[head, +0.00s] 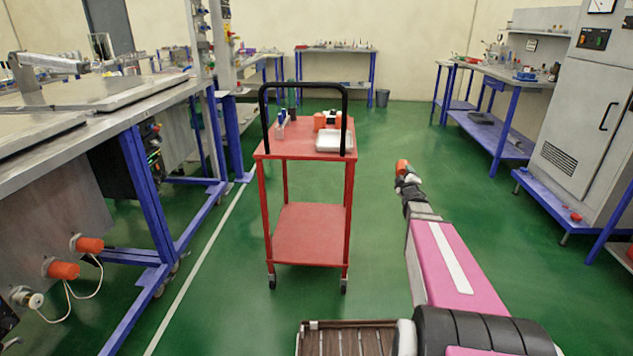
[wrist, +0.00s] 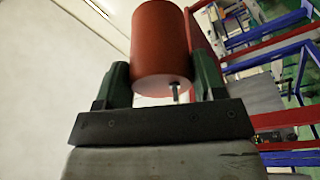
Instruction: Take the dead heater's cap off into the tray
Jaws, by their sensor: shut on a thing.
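My gripper (head: 403,178) is shut on an orange-red cylindrical cap (head: 402,166), held in the air to the right of the red cart. In the wrist view the cap (wrist: 160,40) sits between the two dark fingers of my gripper (wrist: 161,82), with a small metal pin at its near end. The white tray (head: 335,142) lies on the cart's top, at its right side. On the left bench's side panel, two heaters wear orange caps (head: 89,245) (head: 63,270). A third heater (head: 28,298), lowest and nearest, shows a bare metal end without a cap.
The red cart (head: 285,150) has a black handle (head: 262,100) arching over its top. Small bottles and orange parts stand beside the tray. Steel benches line the left, and a grey cabinet (head: 578,120) stands right. Green floor is clear around the cart.

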